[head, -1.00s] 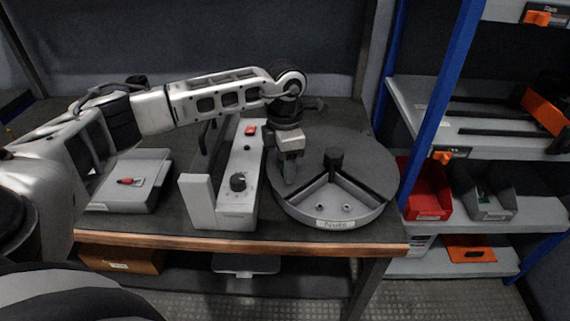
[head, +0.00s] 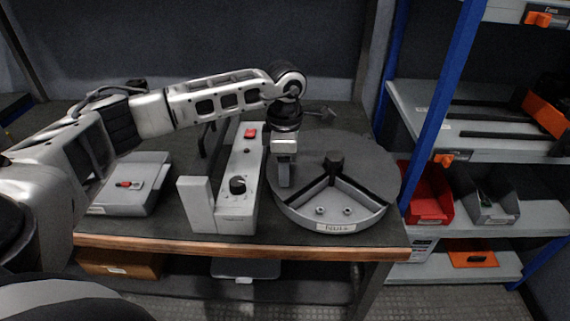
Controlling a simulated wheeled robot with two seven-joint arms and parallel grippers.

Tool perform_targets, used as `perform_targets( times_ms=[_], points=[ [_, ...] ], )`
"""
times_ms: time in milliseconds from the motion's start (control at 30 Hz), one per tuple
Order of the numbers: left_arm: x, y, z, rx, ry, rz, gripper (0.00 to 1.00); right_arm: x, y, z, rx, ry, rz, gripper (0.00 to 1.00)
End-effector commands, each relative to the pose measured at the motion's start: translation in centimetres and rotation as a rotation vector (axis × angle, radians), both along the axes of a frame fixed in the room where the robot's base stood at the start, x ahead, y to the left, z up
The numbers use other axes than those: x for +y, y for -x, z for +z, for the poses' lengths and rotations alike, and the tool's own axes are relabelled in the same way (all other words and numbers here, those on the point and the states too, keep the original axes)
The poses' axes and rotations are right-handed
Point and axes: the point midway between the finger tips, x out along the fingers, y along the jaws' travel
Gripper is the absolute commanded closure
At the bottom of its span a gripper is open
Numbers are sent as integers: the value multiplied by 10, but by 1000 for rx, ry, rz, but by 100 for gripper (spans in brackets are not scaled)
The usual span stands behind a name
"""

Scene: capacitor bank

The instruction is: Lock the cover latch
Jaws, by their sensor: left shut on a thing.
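A round grey carousel (head: 384,170) with a flat cover stands on the bench. Its wedge-shaped opening faces me, above a "Nuts" label (head: 336,227). A dark hub (head: 333,167) stands at the tip of the wedge. My left gripper (head: 284,184) points down at the left part of the cover. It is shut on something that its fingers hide. I cannot make out a separate cover latch. My right gripper is not in view.
A grey console (head: 238,208) with a red button (head: 250,133) and a black knob (head: 238,185) stands just left of the carousel. A grey box (head: 150,190) with a red-handled part lies farther left. Red (head: 425,195) and dark (head: 487,198) bins sit on the right shelf.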

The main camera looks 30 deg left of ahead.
Motion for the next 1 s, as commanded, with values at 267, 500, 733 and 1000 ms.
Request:
perform_targets(
  times_ms=[267,500,733,1000],
  points=[
    [0,-1,1,-3,-1,-3,27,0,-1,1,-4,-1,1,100],
    [0,0,2,-2,-1,-2,27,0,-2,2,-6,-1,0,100],
    [0,-1,29,-6,0,-2,27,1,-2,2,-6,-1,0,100],
    [0,-1,95,-8,0,-2,27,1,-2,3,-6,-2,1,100]
  ],
)
